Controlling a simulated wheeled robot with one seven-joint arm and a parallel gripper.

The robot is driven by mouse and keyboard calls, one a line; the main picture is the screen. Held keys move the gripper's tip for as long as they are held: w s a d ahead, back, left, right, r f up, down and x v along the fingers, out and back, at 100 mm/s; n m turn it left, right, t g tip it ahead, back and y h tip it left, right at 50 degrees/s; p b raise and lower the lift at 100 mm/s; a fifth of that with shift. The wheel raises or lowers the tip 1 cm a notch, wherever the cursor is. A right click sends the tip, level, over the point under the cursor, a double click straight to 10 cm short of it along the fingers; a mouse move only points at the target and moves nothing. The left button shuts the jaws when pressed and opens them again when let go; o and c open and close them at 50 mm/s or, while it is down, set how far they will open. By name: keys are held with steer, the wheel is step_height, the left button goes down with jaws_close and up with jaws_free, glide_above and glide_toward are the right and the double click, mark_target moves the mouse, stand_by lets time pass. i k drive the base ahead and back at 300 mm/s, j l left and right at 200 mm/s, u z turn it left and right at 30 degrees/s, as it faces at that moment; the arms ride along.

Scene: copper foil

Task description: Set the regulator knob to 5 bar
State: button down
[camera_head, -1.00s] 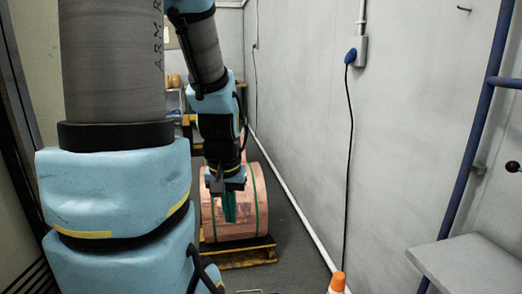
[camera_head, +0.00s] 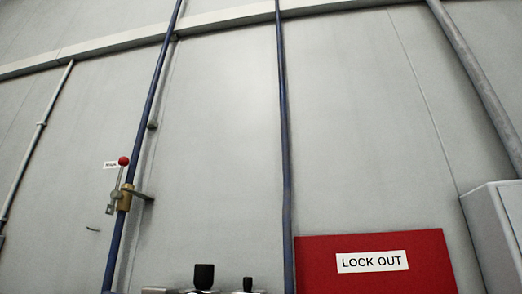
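Two black knobs show at the bottom edge of the head view, a larger one (camera_head: 204,276) and a smaller one (camera_head: 248,284) to its right. They stand on metal fittings that the frame's lower edge cuts off. I cannot tell for certain which is the regulator knob. No scale, gauge or pressure reading is in view. My gripper and arm are not in view.
A blue pipe (camera_head: 155,105) on the grey wall carries a brass valve (camera_head: 125,197) with a red ball handle (camera_head: 123,161). Another blue pipe (camera_head: 283,120) runs beside a red LOCK OUT board (camera_head: 318,282). A grey cabinet (camera_head: 497,235) stands at right.

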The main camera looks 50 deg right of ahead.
mark_target(204, 273)
steer(key=k+z, duration=0.1)
steer(key=z, duration=1.1)
steer(key=i+j+z, duration=0.15)
steer(key=z, duration=0.5)
